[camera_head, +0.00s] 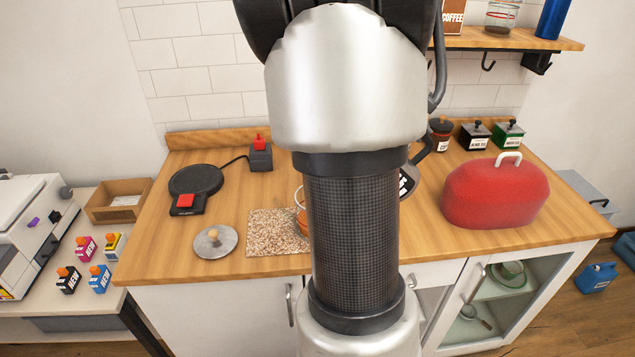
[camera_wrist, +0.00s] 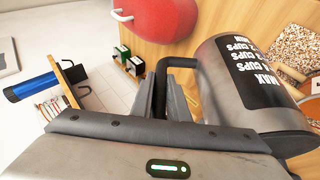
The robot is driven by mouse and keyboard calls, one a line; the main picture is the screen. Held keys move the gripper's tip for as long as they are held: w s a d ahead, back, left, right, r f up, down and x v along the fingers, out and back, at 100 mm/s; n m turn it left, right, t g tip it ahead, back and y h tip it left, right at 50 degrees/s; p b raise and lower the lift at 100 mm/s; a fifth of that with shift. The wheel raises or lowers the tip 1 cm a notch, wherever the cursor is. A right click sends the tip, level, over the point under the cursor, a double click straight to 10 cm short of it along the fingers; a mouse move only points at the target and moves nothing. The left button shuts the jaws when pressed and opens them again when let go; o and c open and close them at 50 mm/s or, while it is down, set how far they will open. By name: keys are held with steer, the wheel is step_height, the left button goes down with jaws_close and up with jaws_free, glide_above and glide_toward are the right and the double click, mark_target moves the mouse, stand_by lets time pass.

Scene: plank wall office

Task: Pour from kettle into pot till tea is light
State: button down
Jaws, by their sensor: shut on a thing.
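My gripper (camera_wrist: 160,95) is shut on the dark handle of the kettle (camera_wrist: 222,70), a grey metal vessel with a black label of cup marks. In the head view my arm hides most of the kettle; part of its label (camera_head: 404,184) shows right of the arm. The pot (camera_head: 301,218), clear with orange-brown contents, stands on a speckled stone board (camera_head: 265,236), mostly hidden behind my arm. In the wrist view, orange-brown shows at the right edge beside the kettle. I cannot tell the tea's exact shade, or whether liquid is flowing from the kettle.
A lid with a wooden knob (camera_head: 215,241) lies left of the board. A black hot plate (camera_head: 196,179) and a switch box (camera_head: 260,158) stand behind it. A red bread bin (camera_head: 490,195) and several canisters (camera_head: 474,136) stand right. A shelf (camera_head: 515,40) hangs above.

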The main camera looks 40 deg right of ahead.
steer(key=r+p, duration=0.1)
steer(key=d+r+p, duration=0.1)
steer(key=shift+s+y+p, duration=0.35)
steer(key=shift+y, duration=0.05)
steer(key=shift+d+f+p, duration=0.2)
steer(key=shift+p, duration=0.5)
steer(key=shift+f+t+b, duration=0.3)
steer(key=shift+f+b, duration=0.1)
steer(key=shift+f, duration=0.3)
steer(key=shift+s+d+r+y+p, duration=0.1)
steer(key=shift+s+d+y+p, duration=0.2)
steer(key=shift+p, duration=0.95)
steer(key=p, duration=0.2)
steer(key=d+y+p, duration=0.1)
steer(key=shift+s+f+m+t+p, duration=0.25)
steer(key=shift+f+m+t+p, duration=0.05)
steer(key=shift+f+p, duration=0.05)
steer(key=shift+d+f+b, duration=0.2)
steer(key=shift+f+b, duration=0.25)
steer(key=shift+f, duration=0.15)
steer(key=shift+s+d+f+m+t+y, duration=0.75)
steer(key=shift+d+f+t+y, duration=0.65)
steer(key=shift+f+y, duration=1.05)
step_height(320, 180, up, 5)
steer(key=shift+s+d+f, duration=0.1)
steer(key=shift+f, duration=0.1)
